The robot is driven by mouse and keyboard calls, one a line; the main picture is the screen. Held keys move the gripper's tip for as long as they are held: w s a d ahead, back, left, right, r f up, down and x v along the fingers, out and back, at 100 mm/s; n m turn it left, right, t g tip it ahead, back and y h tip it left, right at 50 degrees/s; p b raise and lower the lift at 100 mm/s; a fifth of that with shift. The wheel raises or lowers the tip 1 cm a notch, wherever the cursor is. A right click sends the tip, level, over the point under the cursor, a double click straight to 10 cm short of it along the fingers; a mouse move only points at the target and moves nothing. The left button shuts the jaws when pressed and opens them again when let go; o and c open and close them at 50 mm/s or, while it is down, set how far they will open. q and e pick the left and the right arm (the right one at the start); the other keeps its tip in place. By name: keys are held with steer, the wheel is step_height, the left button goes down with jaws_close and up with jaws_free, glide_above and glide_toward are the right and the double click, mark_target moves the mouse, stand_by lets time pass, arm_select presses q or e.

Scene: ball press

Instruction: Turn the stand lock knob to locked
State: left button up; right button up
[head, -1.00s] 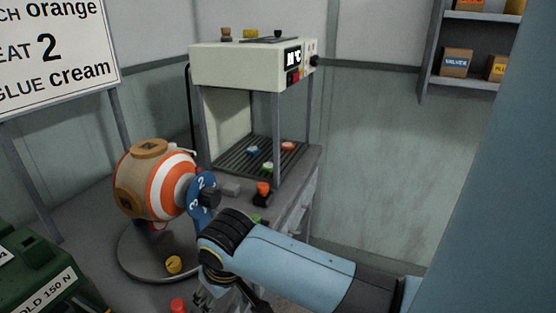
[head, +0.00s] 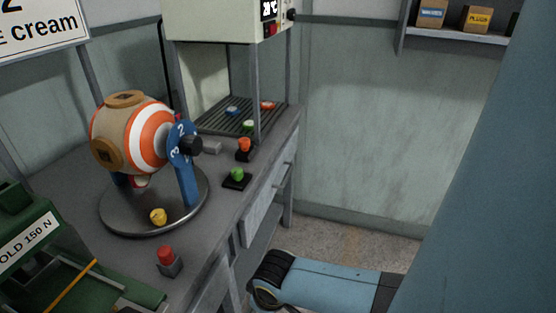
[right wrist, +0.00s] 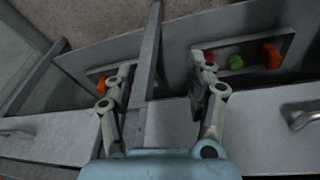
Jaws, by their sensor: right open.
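The ball stand has a round metal base (head: 115,222) and blue posts (head: 187,186). It holds a tan ball with orange and white stripes (head: 140,136). A small yellow knob (head: 158,216) sits on the front of the base; its lock setting is not readable. A blue numbered dial (head: 176,148) with a dark knob (head: 191,146) is at the ball's right side. My right gripper (right wrist: 160,82) is open and empty in the right wrist view, over the bench front. My left gripper is not in view.
A red button (head: 166,256), a green button (head: 236,176) and an orange one (head: 244,146) stand along the bench's right part. A press (head: 226,22) stands behind. A green machine (head: 30,235) is at left. Drawer handles (right wrist: 300,116) project from the bench front.

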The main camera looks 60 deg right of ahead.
steer(key=shift+s+f+b, duration=0.35)
steer(key=shift+s+f, duration=1.15)
steer(key=shift+f, duration=0.3)
steer(key=s+f+g+b, duration=0.1)
steer(key=s+f+b, duration=0.6)
steer(key=s+f, duration=1.3)
steer(key=s, duration=0.3)
steer(key=shift+s+n+g, duration=0.3)
steer(key=shift+n+g, duration=0.1)
